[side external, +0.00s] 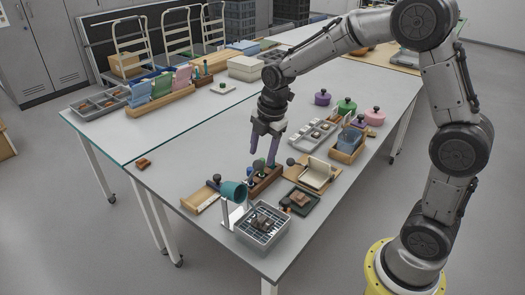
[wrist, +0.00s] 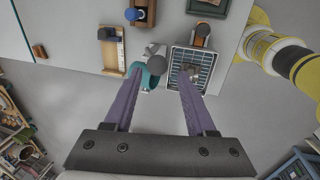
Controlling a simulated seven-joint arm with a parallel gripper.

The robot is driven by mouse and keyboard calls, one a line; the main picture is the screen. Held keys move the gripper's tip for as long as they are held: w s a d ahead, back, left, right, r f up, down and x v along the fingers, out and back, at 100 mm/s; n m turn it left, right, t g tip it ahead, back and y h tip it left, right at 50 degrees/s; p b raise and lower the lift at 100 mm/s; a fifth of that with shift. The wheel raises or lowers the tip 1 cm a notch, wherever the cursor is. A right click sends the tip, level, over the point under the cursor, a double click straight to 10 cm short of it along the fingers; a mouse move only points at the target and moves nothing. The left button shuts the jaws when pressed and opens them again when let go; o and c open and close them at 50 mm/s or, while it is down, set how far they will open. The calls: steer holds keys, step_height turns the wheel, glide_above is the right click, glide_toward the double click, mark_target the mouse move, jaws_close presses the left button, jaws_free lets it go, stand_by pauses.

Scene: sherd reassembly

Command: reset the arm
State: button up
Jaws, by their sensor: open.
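My gripper (side external: 263,160) hangs above the grey table with its two purple fingers apart and nothing between them. In the side view it is above and behind a wooden block holder (side external: 264,180). In the wrist view my gripper (wrist: 161,73) shows both fingers spread. A grey basket with a grid (side external: 262,236) holds brown sherd-like pieces (side external: 262,219). The basket also shows in the wrist view (wrist: 178,57), partly hidden by the right finger.
A wooden tray (side external: 199,199), a dark tray (side external: 299,201) and a wooden box with a pale panel (side external: 313,175) stand nearby. A compartment tray (side external: 313,137) and lidded pots (side external: 346,106) are at right. A small brown piece (side external: 143,164) lies near the left edge. The table's left-middle is clear.

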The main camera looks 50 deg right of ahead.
steer(key=s+a+r+m+t, duration=0.2)
steer(key=s+r+m+t, duration=0.15)
steer(key=s+r, duration=0.85)
steer(key=s+f+m, duration=0.2)
steer(key=s+m, duration=1.1)
steer(key=m, duration=0.1)
steer(key=shift+a+f, duration=0.15)
steer(key=shift+a, duration=0.1)
